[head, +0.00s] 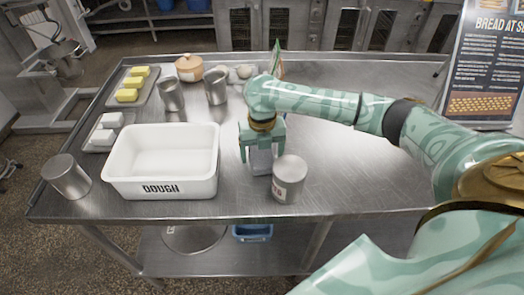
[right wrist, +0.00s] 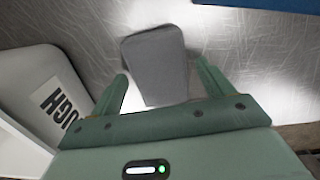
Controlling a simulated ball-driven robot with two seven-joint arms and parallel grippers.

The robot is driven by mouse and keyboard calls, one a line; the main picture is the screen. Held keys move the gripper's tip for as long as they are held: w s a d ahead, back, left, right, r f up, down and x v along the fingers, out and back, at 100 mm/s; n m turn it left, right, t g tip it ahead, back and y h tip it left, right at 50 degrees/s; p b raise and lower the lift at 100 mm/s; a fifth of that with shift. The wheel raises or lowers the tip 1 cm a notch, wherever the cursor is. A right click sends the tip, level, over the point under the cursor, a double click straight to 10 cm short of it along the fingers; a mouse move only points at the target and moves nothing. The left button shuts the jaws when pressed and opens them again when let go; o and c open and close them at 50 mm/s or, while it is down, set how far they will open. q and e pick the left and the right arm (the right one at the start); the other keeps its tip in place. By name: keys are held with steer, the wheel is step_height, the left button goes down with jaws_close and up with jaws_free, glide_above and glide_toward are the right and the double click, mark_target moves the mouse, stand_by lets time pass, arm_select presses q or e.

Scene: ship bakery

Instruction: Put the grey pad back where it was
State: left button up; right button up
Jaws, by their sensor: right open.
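The grey pad (head: 262,163) is on the steel table, right of the white dough bin (head: 160,183) and just left of a metal tin (head: 289,181). My right gripper (head: 262,145) is above it, pointing down, and hides part of it. In the right wrist view the pad (right wrist: 155,62) lies flat on the steel, in front of and partly between the two open fingers (right wrist: 162,70). A gap shows between the pad and the right finger. My left gripper is out of view.
Another tin (head: 66,176) stands left of the bin. Metal cups (head: 216,87), a lidded pot (head: 189,67), a butter tray (head: 150,95) and white blocks (head: 103,137) fill the back left. A bread sign (head: 487,65) stands at the right. The table's middle back is clear.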

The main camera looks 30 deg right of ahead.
mark_target(261, 152)
steer(key=shift+f, duration=0.1)
steer(key=shift+f+b, duration=0.25)
steer(key=shift+b, duration=0.4)
step_height(261, 152, up, 17)
steer(key=p, duration=0.6)
steer(key=shift+w+f, duration=0.15)
steer(key=shift+w, duration=0.3)
